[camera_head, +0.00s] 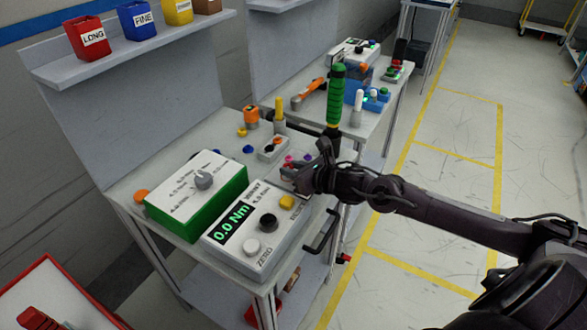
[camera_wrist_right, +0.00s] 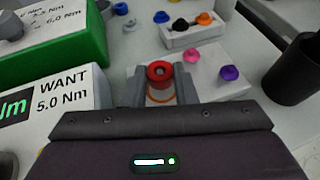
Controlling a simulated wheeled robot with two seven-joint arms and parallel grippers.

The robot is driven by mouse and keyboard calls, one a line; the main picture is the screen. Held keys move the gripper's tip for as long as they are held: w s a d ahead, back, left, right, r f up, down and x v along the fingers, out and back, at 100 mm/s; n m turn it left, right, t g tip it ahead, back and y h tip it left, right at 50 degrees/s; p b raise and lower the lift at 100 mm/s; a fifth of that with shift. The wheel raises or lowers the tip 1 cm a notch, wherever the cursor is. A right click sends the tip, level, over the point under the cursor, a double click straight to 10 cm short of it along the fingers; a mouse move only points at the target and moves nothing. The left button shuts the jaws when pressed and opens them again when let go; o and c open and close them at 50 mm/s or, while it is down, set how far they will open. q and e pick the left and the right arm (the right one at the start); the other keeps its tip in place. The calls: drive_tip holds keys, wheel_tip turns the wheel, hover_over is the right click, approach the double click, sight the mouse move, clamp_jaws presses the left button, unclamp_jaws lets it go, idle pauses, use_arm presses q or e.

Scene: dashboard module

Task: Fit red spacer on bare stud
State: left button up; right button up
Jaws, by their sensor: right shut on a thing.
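My right gripper (camera_head: 303,178) is over the bench's right side; it also shows in the right wrist view (camera_wrist_right: 160,86). Its fingers are shut on a red spacer (camera_wrist_right: 159,72), a short ring with a dark hole, seen from above. An orange ring shows just below the spacer between the fingers. The white module block (camera_wrist_right: 210,68) is beneath and beyond, with a pink cap (camera_wrist_right: 190,56) and a purple cap (camera_wrist_right: 229,73) on it. Any bare stud is hidden, and I cannot tell whether the spacer touches one. My left gripper is not in view.
A torque display box (camera_head: 260,225) reading 0.0 Nm and a green dial box (camera_head: 200,192) stand in front. A small block with orange and black pieces (camera_head: 272,148) is behind the module. A green-handled tool (camera_head: 336,95) stands upright close to my right gripper.

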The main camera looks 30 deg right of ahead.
drive_tip(key=shift+f+b, duration=0.65)
drive_tip(key=shift+f, duration=0.05)
drive_tip(key=shift+r, duration=0.2)
drive_tip(key=shift+r+p, duration=0.9)
drive_tip(key=shift+r, duration=0.6)
drive_tip(key=shift+b, duration=0.8)
idle(1.0)
drive_tip(key=shift+f, duration=0.2)
drive_tip(key=shift+f+b, duration=0.3)
drive_tip(key=shift+b, duration=0.25)
drive_tip(key=shift+f+b, duration=1.25)
drive_tip(key=shift+b, duration=0.1)
